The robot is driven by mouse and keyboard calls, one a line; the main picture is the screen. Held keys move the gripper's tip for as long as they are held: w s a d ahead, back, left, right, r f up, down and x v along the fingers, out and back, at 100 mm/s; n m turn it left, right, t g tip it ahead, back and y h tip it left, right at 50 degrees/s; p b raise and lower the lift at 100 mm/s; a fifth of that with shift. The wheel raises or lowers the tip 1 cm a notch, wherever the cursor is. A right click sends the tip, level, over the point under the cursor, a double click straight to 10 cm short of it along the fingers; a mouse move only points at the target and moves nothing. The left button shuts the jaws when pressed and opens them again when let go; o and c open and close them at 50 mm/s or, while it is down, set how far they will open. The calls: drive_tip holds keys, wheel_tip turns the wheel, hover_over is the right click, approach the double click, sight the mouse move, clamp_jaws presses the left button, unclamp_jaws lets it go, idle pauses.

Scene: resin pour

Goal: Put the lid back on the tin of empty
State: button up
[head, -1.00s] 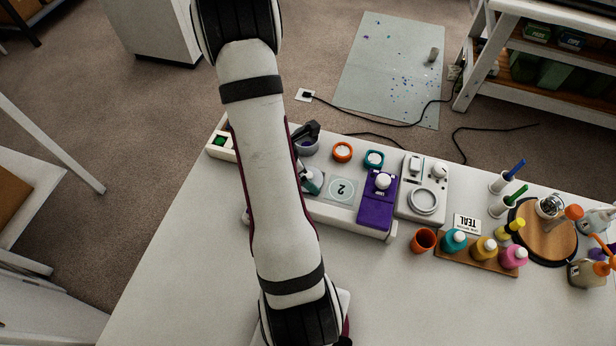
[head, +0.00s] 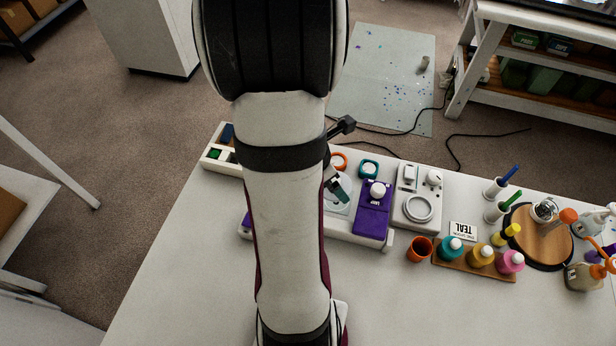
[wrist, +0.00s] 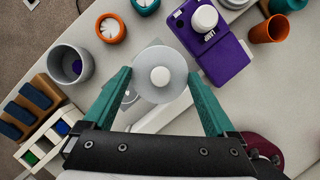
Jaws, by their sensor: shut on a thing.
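My gripper (wrist: 158,78) has teal fingers, shut on a round pale translucent lid (wrist: 150,92) with a white knob. The lid is held between the fingertips, over the numbered square plate (wrist: 136,60). An open grey tin (wrist: 57,55) stands to the left of my gripper in the wrist view, apart from the lid. I cannot read a label on it, and my arm hides it in the head view. In the head view one teal finger of my gripper (head: 338,187) shows beside my arm, over the plate; the lid is not clear there.
Orange (wrist: 110,28) and teal (head: 369,168) ring-topped pots stand behind the plate. A purple device (head: 372,222) with a white knob is on its right. An orange cup (head: 418,250) and several bottles stand further right. The front of the table (head: 440,310) is clear.

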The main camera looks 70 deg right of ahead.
sight(346, 191)
drive_tip(key=s+r, duration=0.2)
drive_tip(key=s, duration=0.1)
drive_tip(key=shift+s+r, duration=0.15)
drive_tip(key=shift+r, duration=0.05)
drive_tip(key=w+d+m, duration=0.1)
drive_tip(key=d, duration=0.1)
drive_tip(key=w+d, duration=0.2)
drive_tip(key=d, duration=0.1)
drive_tip(key=w+d+r+m, duration=0.1)
drive_tip(key=d, duration=0.1)
drive_tip(key=shift+w+d+m+g+y, duration=0.15)
drive_tip(key=shift+d+m+g+y, duration=0.15)
drive_tip(key=shift+y, duration=0.1)
drive_tip(key=w+d+f+m+y, duration=0.1)
drive_tip(key=w+d+m, duration=0.3)
drive_tip(key=w, duration=0.6)
drive_tip(key=shift+n, duration=0.3)
drive_tip(key=shift+w+d+f, duration=0.1)
drive_tip(key=shift+f, duration=0.95)
drive_tip(key=shift+w+d+f, duration=0.15)
drive_tip(key=shift+f, duration=0.95)
drive_tip(key=shift+w+d+f, duration=0.1)
drive_tip(key=shift+f, duration=0.95)
drive_tip(key=shift+f, duration=0.15)
drive_tip(key=o, duration=1)
